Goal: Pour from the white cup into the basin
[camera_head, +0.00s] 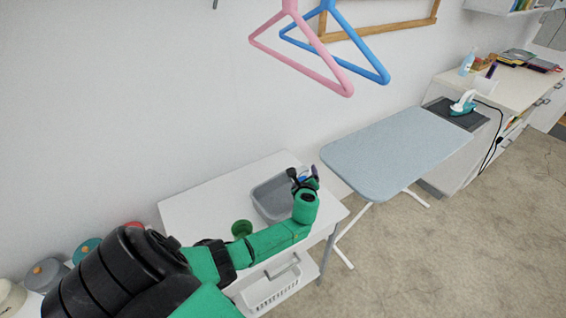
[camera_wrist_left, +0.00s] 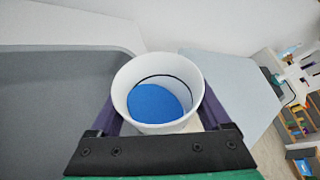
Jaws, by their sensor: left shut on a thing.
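The white cup (camera_wrist_left: 157,118) is in the left wrist view, held upright between the fingers of my left gripper (camera_wrist_left: 165,120), with something blue inside it. In the head view my left gripper (camera_head: 302,178) is at the right end of the basin, and the cup is mostly hidden behind it. The grey basin (camera_head: 262,205) stands on a white table. In the left wrist view the basin (camera_wrist_left: 60,105) lies to the left of the cup. I cannot tell from these views how high the cup is above the basin's rim. My right gripper is not in view.
A blue ironing board (camera_head: 395,150) stands right of the table. A white basket (camera_head: 272,288) is below. Pink (camera_head: 300,50) and blue (camera_head: 345,45) hangers hang above.

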